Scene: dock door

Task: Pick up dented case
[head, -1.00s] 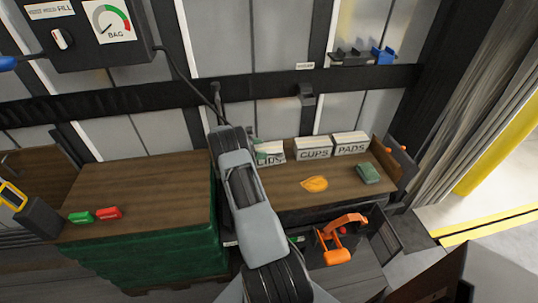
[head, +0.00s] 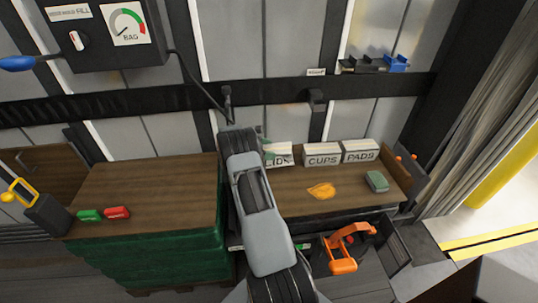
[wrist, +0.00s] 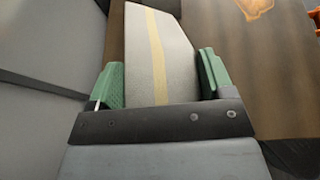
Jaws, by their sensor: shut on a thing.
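My gripper (wrist: 160,75) has its green fingers on either side of a pale grey case (wrist: 160,40) with a tan tape stripe, in the wrist view. The fingers are shut on it. In the head view it looks like the white case marked LIDS (head: 281,159), at the left of a row of cases, partly hidden by my arm. I cannot make out a dent.
Cases marked CUPS (head: 322,156) and PADS (head: 361,152) stand right of it on the wooden bench (head: 335,204). An orange flat item (head: 321,191) and a green block (head: 376,181) lie in front. The left wooden top (head: 150,185) is mostly clear.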

